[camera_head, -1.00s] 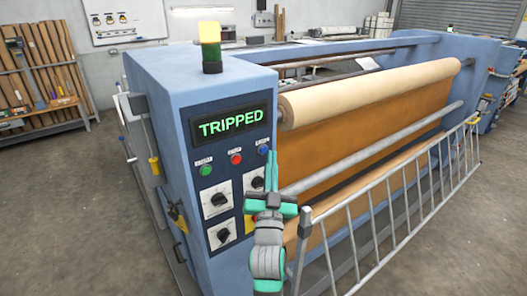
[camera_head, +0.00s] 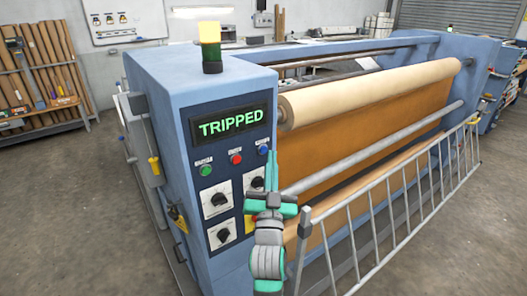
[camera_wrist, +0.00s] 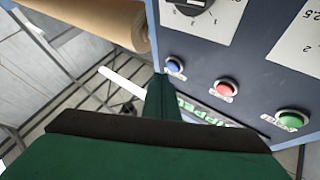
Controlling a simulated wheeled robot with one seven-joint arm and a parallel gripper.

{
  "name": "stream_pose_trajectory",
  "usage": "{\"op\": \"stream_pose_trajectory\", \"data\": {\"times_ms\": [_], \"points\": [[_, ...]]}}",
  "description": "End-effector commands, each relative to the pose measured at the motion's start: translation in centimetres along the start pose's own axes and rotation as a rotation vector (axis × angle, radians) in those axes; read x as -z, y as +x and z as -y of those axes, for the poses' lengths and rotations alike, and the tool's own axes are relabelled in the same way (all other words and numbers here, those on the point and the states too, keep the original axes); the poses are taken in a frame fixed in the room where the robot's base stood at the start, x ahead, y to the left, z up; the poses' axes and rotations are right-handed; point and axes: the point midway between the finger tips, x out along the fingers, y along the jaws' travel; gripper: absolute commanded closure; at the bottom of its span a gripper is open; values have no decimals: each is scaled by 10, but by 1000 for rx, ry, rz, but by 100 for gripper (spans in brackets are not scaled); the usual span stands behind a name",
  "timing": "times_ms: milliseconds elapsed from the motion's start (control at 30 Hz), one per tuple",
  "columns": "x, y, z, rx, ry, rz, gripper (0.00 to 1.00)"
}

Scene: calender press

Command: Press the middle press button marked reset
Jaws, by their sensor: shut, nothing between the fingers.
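Three buttons sit in a row on the blue press's dark panel under a display reading TRIPPED (camera_head: 229,122). The green button (camera_head: 205,170) is at left, the red button (camera_head: 236,159) in the middle and the blue button (camera_head: 263,150) at right. Their small labels are too blurred to read. My gripper (camera_head: 271,154) is shut and empty, pointing up just right of the blue button. The wrist view shows the row reversed: my gripper's tip (camera_wrist: 159,76) is beside the blue button (camera_wrist: 175,65), with the red button (camera_wrist: 227,89) and green button (camera_wrist: 292,119) further right. Contact cannot be told.
Rotary switches (camera_head: 216,199) are below the buttons, partly hidden by my arm at the right. A large roller (camera_head: 375,90) and a metal guard rail (camera_head: 390,195) are to the right. Open floor (camera_head: 110,235) is at left.

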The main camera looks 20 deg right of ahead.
Motion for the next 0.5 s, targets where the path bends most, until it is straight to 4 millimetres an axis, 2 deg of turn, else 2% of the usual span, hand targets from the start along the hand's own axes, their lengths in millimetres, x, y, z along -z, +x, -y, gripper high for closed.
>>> {"op": "stream_pose_trajectory", "data": {"times_ms": [500], "points": [[-2, 4, 3, 1, 1, 0, 100]]}}
